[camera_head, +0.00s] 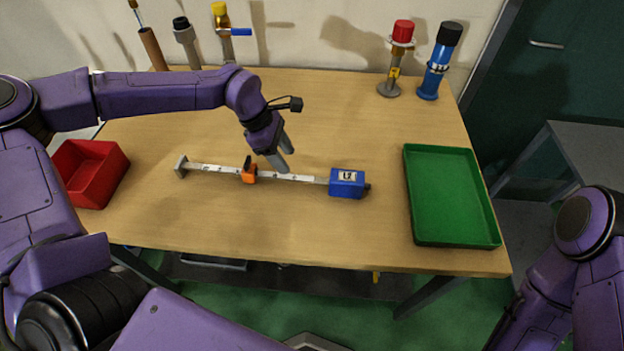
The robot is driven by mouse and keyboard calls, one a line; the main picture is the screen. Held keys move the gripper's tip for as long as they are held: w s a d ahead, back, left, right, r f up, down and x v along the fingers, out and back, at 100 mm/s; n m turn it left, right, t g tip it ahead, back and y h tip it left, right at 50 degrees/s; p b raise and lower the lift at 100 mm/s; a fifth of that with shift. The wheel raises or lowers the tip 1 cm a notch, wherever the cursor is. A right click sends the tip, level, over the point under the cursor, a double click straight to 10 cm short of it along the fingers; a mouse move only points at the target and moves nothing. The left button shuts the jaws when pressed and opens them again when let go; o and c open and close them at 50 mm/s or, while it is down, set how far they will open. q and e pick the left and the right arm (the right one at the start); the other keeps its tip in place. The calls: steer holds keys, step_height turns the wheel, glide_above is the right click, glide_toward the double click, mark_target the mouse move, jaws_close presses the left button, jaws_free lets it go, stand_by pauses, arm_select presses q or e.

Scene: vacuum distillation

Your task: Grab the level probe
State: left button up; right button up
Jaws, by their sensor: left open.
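The level probe (297,178) lies across the middle of the wooden table. It has a long pale marked rod, an orange slider (249,171), a small grey end piece at the left, and a blue head (346,183) labelled L2 at the right. My left gripper (284,164) is open and points down at the rod, between the orange slider and the blue head. Its fingertips are close to the rod; I cannot tell whether they touch it. My right arm shows at the lower right edge, but its gripper is out of view.
A red bin (92,172) stands at the table's left edge. A green tray (451,240) lies at the right. Several upright fittings line the back, including a red-capped one (396,62) and a blue cylinder (435,66). The table in front of the probe is clear.

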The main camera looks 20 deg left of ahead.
mark_target(301, 178)
arm_select(q)
steer(key=x, duration=0.2)
steer(key=p+x, duration=0.1)
steer(key=x, duration=0.2)
steer(key=p+x, duration=0.1)
steer(key=x, duration=0.2)
steer(key=shift+d, duration=0.4)
steer(key=shift+w+d+f, duration=0.1)
steer(key=shift+f, duration=0.25)
steer(key=shift+c, duration=1.2)
steer(key=shift+r, duration=0.1)
jaws_close()
